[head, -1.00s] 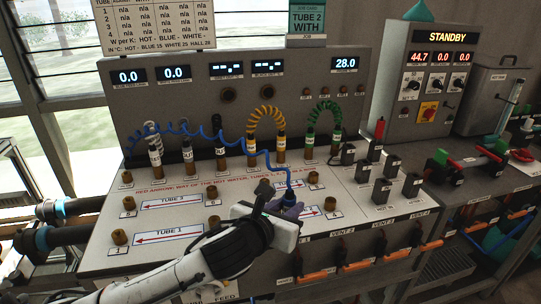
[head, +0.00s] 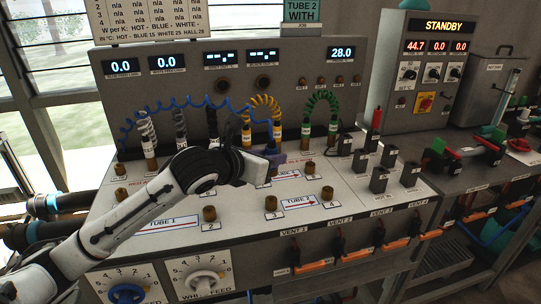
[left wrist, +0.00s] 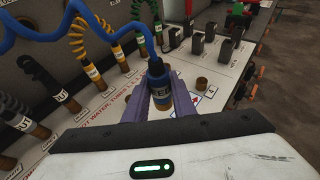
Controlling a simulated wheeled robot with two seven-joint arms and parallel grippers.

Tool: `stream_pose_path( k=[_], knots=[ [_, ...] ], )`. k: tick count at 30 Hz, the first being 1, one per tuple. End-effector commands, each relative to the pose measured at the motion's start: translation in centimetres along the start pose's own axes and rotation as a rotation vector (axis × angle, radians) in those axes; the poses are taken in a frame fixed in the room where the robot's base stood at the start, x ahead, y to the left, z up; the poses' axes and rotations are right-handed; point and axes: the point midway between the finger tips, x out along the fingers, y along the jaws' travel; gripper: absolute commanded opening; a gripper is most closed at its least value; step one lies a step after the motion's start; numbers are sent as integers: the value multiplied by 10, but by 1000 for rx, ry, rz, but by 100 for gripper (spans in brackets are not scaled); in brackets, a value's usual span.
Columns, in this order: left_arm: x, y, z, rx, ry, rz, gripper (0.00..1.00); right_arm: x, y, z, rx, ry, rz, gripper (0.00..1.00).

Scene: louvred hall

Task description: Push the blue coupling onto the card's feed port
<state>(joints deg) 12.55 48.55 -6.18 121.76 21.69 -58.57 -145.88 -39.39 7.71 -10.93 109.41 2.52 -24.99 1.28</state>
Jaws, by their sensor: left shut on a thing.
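My left gripper (head: 276,157) reaches over the white port board (head: 240,226) and is shut on the blue coupling. In the left wrist view its two purple fingers (left wrist: 160,96) clasp the upright blue coupling (left wrist: 157,70), with its blue cord rising from the top. A brass end shows below the blue body; whether it touches a port is hidden. A bare brass port (left wrist: 201,84) stands just right of it. Other brass ports (head: 210,213) stand at the board's front. The card (head: 302,12) reads "TUBE 2 WITH"; its lower part is unclear. My right gripper is not in view.
Yellow (head: 262,105) and green (head: 321,103) coiled cords stand plugged behind the gripper, with white and black ones to the left. Black blocks (head: 379,180) stand to the right. Feed dials (head: 199,282) and orange vent levers (head: 314,266) line the front.

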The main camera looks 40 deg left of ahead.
Motion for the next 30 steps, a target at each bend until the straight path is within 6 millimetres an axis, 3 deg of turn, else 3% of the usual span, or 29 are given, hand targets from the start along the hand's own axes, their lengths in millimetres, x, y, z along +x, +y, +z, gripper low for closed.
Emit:
stream_pose_path(
  k=[1, 9, 11, 18, 30],
  knots=[
    [5, 0, -11, -2, -2, -1, 0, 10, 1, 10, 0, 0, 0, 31],
    [17, -1, -41, -3, -2, -2, 0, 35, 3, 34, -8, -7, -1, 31],
    [13, 0, -31, 0, -3, 0, 0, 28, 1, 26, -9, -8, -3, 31],
    [14, 0, -37, 3, 1, 1, 0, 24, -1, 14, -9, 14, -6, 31],
    [14, 0, -39, 0, -1, -1, 0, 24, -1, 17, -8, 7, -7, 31]
  ],
)
